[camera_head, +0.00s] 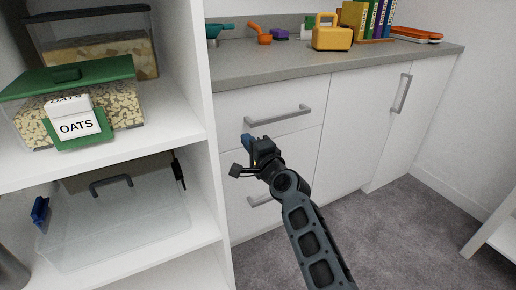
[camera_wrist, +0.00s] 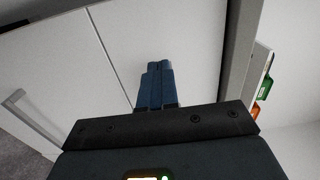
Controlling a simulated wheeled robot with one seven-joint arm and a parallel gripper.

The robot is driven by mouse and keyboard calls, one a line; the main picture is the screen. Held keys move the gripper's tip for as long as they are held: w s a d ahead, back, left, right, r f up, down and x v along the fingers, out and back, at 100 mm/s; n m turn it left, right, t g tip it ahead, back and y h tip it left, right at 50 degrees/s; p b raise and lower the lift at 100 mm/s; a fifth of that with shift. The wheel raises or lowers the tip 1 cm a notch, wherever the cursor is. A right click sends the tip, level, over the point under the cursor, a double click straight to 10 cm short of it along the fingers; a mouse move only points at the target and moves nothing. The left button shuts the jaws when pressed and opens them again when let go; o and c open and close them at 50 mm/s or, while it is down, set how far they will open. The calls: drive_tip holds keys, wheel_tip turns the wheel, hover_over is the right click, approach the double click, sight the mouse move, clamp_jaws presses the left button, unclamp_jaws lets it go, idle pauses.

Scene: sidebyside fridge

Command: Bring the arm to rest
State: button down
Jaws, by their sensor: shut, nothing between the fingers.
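My gripper (camera_head: 247,139) is in the middle of the head view, at the end of my dark arm, which reaches up from the bottom edge. It is in front of the white drawer fronts, near the shelf unit's edge. In the wrist view its blue fingers (camera_wrist: 159,68) lie side by side, shut with nothing between them. White cabinet panels fill most of the view behind them. The head view does not show clearly whether the fingertips touch the drawer front.
A white shelf unit (camera_head: 215,180) stands at left with an oats container (camera_head: 67,76) and a clear bin (camera_head: 112,215). Drawer handles (camera_head: 278,116) stick out behind my gripper. Carpet (camera_head: 415,215) at right is clear.

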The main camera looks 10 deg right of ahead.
drive_tip(key=s+d+f+n+h, duration=0.1)
drive_tip(key=s+d+f, duration=0.2)
drive_tip(key=s, duration=0.4)
drive_tip(key=s+d+f+n+h+p, duration=0.1)
drive_tip(key=s+d+f, duration=0.25)
drive_tip(key=s, duration=0.35)
drive_tip(key=s+d+f+n+h, duration=0.1)
drive_tip(key=s+d+f, duration=0.25)
drive_tip(key=s, duration=0.35)
drive_tip(key=s+d+f+n+g+h, duration=0.1)
drive_tip(key=s+d+n, duration=0.15)
drive_tip(key=s, duration=0.85)
drive_tip(key=s+d+f+n+g+h, duration=0.1)
drive_tip(key=s+d+n, duration=0.15)
drive_tip(key=s, duration=0.95)
drive_tip(key=s+a+r+n, duration=0.1)
drive_tip(key=s+r+n, duration=0.2)
drive_tip(key=s+r, duration=0.45)
drive_tip(key=s+r+n, duration=0.3)
drive_tip(key=s+r, duration=0.2)
drive_tip(key=s, duration=0.6)
wheel_tip(320, 180, up, 14)
drive_tip(key=p, duration=1.4)
drive_tip(key=shift+r+h, duration=0.25)
drive_tip(key=shift+h, duration=0.05)
